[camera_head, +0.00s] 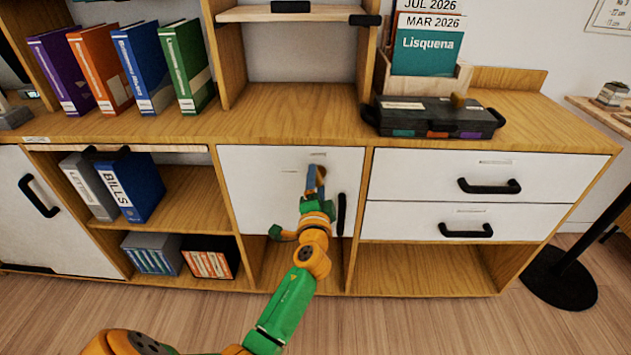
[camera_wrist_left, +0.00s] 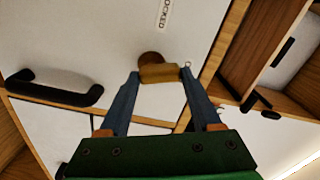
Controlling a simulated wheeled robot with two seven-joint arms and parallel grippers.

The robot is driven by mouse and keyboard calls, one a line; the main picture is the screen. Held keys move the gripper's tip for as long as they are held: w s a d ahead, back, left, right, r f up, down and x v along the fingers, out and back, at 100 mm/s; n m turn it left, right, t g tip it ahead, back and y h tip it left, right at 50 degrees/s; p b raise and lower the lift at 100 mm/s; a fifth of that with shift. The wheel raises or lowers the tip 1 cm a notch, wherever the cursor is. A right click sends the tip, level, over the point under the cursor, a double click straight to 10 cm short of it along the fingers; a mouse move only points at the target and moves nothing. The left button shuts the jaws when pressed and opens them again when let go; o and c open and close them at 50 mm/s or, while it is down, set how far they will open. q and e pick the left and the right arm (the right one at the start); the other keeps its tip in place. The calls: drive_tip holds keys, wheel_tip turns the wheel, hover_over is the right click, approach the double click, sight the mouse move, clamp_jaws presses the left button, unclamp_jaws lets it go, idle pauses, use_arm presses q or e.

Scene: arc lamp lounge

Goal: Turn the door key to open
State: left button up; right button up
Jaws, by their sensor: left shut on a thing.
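The white cabinet door (camera_head: 262,185) is in the middle of the sideboard, closed, with a black vertical handle (camera_head: 341,213) at its right side. It also fills much of the left wrist view (camera_wrist_left: 90,35), where a label reading "LOCKED" (camera_wrist_left: 163,14) is near the lock. My left gripper (camera_head: 317,172) is at the upper part of this door. In the left wrist view, its two blue fingers (camera_wrist_left: 159,74) are shut on a brass door key (camera_wrist_left: 158,73) at the door face. In the head view the gripper hides the key. My right gripper is not in view.
A black case (camera_head: 436,118) lies on the worktop (camera_head: 285,108) to the right. Two white drawers (camera_head: 430,180) with black handles are right of the door. Binders stand on the left. A black lamp base (camera_head: 558,278) is on the floor at right. The floor in front shows clear.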

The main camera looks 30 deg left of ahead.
use_arm(q)
drive_tip(key=shift+w+d+m+p, duration=0.15)
drive_tip(key=shift+m+p, duration=0.2)
drive_tip(key=shift+m, duration=1.45)
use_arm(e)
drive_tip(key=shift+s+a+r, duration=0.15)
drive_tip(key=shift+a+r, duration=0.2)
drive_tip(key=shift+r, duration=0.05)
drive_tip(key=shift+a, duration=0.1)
use_arm(q)
drive_tip(key=o, duration=1.4)
